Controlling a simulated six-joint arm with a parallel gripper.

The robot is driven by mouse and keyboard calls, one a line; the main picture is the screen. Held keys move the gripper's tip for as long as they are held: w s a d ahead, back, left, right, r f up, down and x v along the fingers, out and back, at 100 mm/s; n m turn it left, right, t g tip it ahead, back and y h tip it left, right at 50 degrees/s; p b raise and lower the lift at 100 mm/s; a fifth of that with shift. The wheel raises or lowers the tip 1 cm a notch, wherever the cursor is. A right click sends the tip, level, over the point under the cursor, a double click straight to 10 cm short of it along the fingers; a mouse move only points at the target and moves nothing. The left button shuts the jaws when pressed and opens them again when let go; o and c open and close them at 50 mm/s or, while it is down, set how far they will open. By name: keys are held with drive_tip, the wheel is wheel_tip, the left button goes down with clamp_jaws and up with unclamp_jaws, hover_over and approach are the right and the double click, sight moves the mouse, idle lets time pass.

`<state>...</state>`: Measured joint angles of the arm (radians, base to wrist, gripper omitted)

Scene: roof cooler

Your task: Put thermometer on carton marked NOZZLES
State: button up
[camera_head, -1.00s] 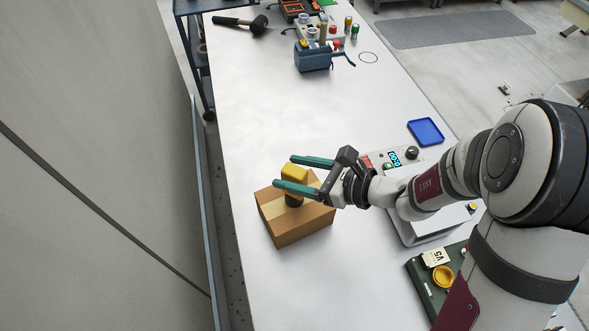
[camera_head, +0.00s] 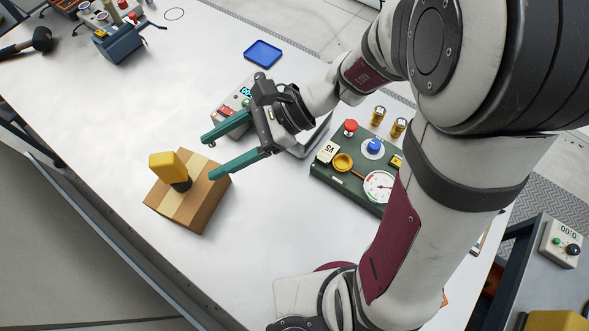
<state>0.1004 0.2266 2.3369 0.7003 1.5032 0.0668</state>
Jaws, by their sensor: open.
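A yellow handheld device with a dark lower part, which looks like the thermometer (camera_head: 167,165), stands on top of a brown cardboard carton (camera_head: 197,208). The carton has a paler tape strip across its top. No NOZZLES marking can be read on the faces I see. My gripper (camera_head: 208,158), with green fingers, is open and empty. Its fingertips are just to the right of the thermometer, apart from it, near the carton's right edge.
A grey device with a display (camera_head: 233,105) stands behind my gripper. A green panel with a gauge and buttons (camera_head: 330,173) is to the right. A blue tray (camera_head: 263,53) and a blue vise-like tool (camera_head: 120,42) are farther back. The table left of the carton is clear.

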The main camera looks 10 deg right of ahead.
drive_tip(key=s+d+n+h, duration=1)
drive_tip(key=s+d, duration=0.2)
drive_tip(key=d, duration=0.1)
drive_tip(key=shift+s+d+f+t+h, duration=0.2)
drive_tip(key=shift+s+d+t+h, duration=0.1)
drive_tip(key=shift+t, duration=0.1)
